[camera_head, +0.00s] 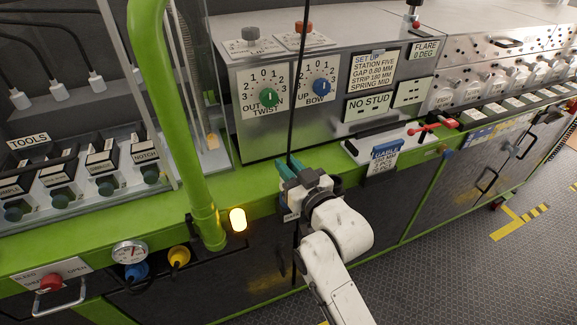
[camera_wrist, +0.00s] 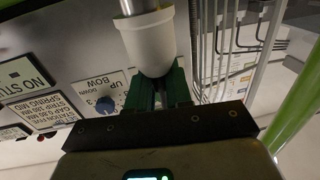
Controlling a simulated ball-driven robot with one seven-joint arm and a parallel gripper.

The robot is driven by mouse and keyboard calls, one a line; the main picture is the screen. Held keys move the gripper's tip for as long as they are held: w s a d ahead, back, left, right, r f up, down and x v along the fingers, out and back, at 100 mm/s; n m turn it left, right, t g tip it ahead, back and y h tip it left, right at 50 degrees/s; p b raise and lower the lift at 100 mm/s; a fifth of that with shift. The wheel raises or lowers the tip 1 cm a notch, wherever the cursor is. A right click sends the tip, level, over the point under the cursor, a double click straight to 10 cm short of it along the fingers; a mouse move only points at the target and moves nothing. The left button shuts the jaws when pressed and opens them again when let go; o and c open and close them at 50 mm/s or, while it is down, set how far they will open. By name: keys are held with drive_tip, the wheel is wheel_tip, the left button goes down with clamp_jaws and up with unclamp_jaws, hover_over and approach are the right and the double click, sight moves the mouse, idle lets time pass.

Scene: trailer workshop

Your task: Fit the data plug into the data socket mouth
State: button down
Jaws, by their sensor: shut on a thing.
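My gripper (camera_head: 290,172) has green fingers and is near the front edge of the green-trimmed bench, below the dial panel. In the wrist view the green fingers (camera_wrist: 162,94) are shut on a white rounded piece (camera_wrist: 153,47) with a grey metal shaft (camera_wrist: 138,6) above it. This piece may be the data plug; I cannot tell for sure. In the head view the held piece cannot be made out at the fingers. I cannot pick out the data socket mouth in either view.
A black cable (camera_head: 297,90) hangs down to the fingers. A green post (camera_head: 165,110) stands left of my gripper, near a lit amber lamp (camera_head: 238,220). The dial panel (camera_head: 290,88) stands behind.

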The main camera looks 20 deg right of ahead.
drive_tip(key=shift+f+b, duration=1.3)
drive_tip(key=shift+f, duration=0.45)
drive_tip(key=c, duration=1)
unclamp_jaws()
drive_tip(key=shift+o, duration=0.2)
drive_tip(key=s+d+b, duration=0.1)
drive_tip(key=s+b, duration=0.1)
drive_tip(key=s, duration=0.8)
drive_tip(key=shift+s+d, duration=0.25)
drive_tip(key=shift+s, duration=0.15)
